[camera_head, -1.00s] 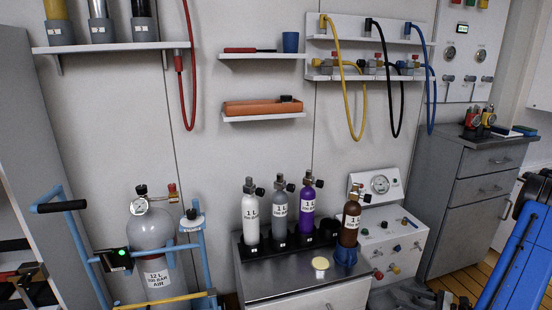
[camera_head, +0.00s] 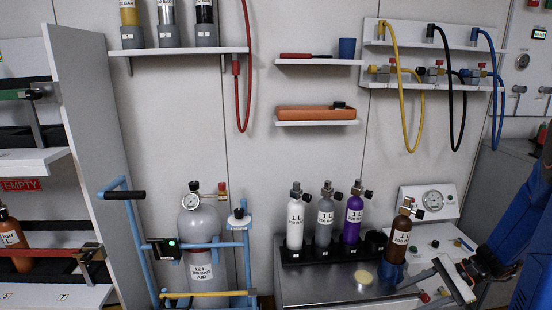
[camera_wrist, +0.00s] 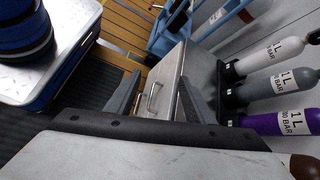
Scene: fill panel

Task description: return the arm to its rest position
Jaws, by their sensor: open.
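My blue arm (camera_head: 530,215) comes in at the right edge of the head view. My gripper (camera_head: 440,284) is low at the right, in front of the white gauge panel, with its jaws apart and nothing seen between them. In the wrist view my gripper (camera_wrist: 157,99) shows two grey fingers spread apart, with a drawer front and its handle (camera_wrist: 154,97) visible beyond the gap.
The bench (camera_head: 325,287) holds a rack with white (camera_head: 295,222), grey (camera_head: 325,219) and purple (camera_head: 353,218) cylinders. A large grey cylinder (camera_head: 200,237) stands on a blue trolley at left. A shelf unit (camera_head: 85,130) stands at far left. The gauge panel (camera_head: 437,204) is close behind my gripper.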

